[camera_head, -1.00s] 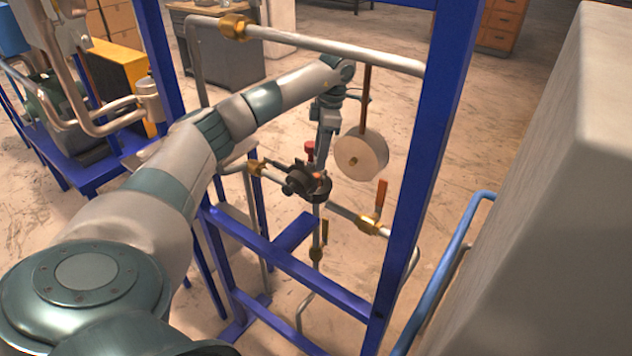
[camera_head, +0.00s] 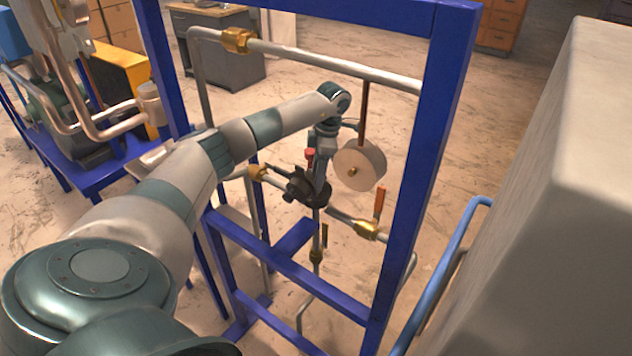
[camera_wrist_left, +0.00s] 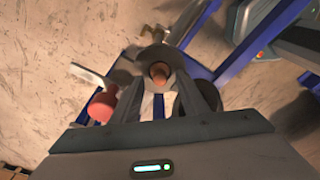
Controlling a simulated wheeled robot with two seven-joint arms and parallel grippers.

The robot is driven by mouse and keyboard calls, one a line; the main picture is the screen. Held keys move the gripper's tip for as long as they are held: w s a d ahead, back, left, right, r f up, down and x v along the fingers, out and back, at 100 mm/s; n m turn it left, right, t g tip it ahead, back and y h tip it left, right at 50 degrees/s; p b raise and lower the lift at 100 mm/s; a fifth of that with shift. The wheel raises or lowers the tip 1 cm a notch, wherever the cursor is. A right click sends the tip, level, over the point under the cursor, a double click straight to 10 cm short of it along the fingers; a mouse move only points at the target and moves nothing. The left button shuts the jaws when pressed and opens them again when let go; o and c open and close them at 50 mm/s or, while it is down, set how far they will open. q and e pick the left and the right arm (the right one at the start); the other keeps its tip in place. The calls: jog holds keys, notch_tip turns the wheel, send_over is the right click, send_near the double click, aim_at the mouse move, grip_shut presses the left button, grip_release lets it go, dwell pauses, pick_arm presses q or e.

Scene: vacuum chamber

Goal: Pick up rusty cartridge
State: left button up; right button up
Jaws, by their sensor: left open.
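A short rusty orange-brown cylinder, which looks like the rusty cartridge (camera_wrist_left: 158,73), shows in the left wrist view between the fingers of my left gripper (camera_wrist_left: 160,60). The fingers are open, one on each side of it; I cannot tell whether they touch it. In the head view my left gripper (camera_head: 299,184) is low among the pipes inside the blue frame. There I cannot make out the cartridge apart from the dark parts around it. My right gripper is not in view.
The blue frame (camera_head: 425,165) stands around the pipework. Close to the gripper are a red knob (camera_head: 310,154), a round pale disc (camera_head: 362,168) and a brass valve (camera_head: 367,229) with an orange handle. A large grey block (camera_head: 540,210) fills the right side.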

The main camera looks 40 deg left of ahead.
pick_arm(q)
jog(key=shift+a+f, duration=0.1)
jog(key=shift+f, duration=0.5)
grip_shut()
jog(key=shift+r, duration=0.1)
jog(key=shift+r+b, duration=0.35)
jog(key=shift+r, duration=0.1)
jog(key=r+b, duration=0.2)
jog(key=r, duration=0.1)
jog(key=shift+w+d, duration=0.1)
jog(key=shift+d, duration=0.3)
jog(key=w+d+r+b, duration=0.3)
jog(key=d+r, duration=0.4)
jog(key=d, duration=0.3)
jog(key=shift+d, duration=0.2)
